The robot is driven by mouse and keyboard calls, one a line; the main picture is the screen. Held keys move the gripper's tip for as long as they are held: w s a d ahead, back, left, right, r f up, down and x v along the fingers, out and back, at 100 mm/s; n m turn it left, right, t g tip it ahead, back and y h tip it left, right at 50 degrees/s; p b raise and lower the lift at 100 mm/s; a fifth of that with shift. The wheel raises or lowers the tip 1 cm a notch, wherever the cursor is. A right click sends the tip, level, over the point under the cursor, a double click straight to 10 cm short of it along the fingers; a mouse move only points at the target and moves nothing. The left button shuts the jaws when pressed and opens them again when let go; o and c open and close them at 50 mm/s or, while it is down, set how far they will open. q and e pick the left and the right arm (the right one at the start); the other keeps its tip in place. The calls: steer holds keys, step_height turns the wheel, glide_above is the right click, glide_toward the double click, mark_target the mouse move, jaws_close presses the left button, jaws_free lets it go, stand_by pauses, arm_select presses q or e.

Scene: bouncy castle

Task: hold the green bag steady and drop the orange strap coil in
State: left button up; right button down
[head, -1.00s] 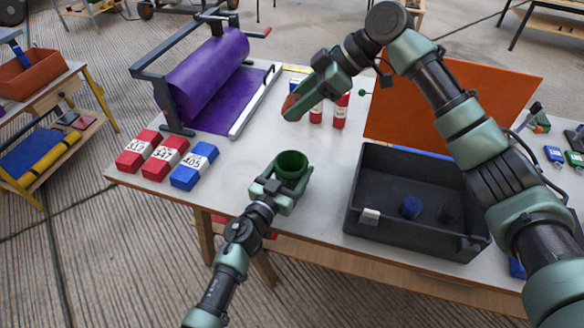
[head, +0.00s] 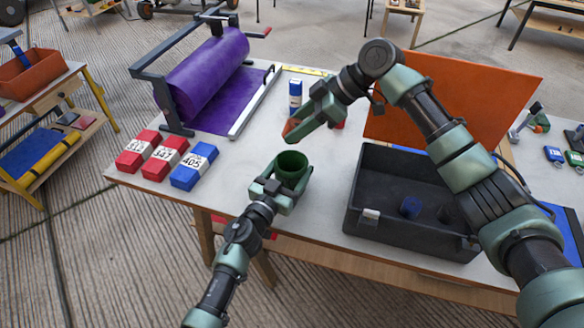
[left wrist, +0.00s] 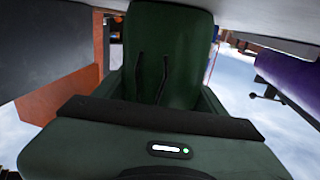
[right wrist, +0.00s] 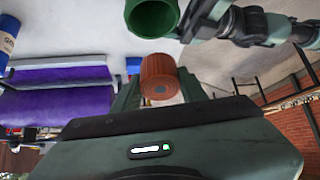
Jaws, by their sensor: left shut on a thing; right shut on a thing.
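The green bag (head: 291,165) is a small open-topped tube at the front edge of the table, mouth up. My left gripper (head: 283,187) is shut on its near side. The bag's dark green side with cords fills the middle of the left wrist view (left wrist: 186,50). My right gripper (head: 300,124) is shut on the orange strap coil (head: 290,127), above and a little behind the bag's mouth. In the right wrist view the coil (right wrist: 159,78) sits between the fingers, apart from the bag (right wrist: 152,17). The bag's inside is mostly hidden.
Numbered red and blue blocks (head: 193,168) lie left. A purple roll on a frame (head: 205,75) stands behind. A blue labelled cylinder (head: 295,92) is behind my right gripper.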

step_height(320, 180, down, 6)
steer(key=shift+f, duration=0.25)
stand_by(0.5)
steer(key=c, duration=0.7)
jaws_free()
steer(key=v, duration=1.2)
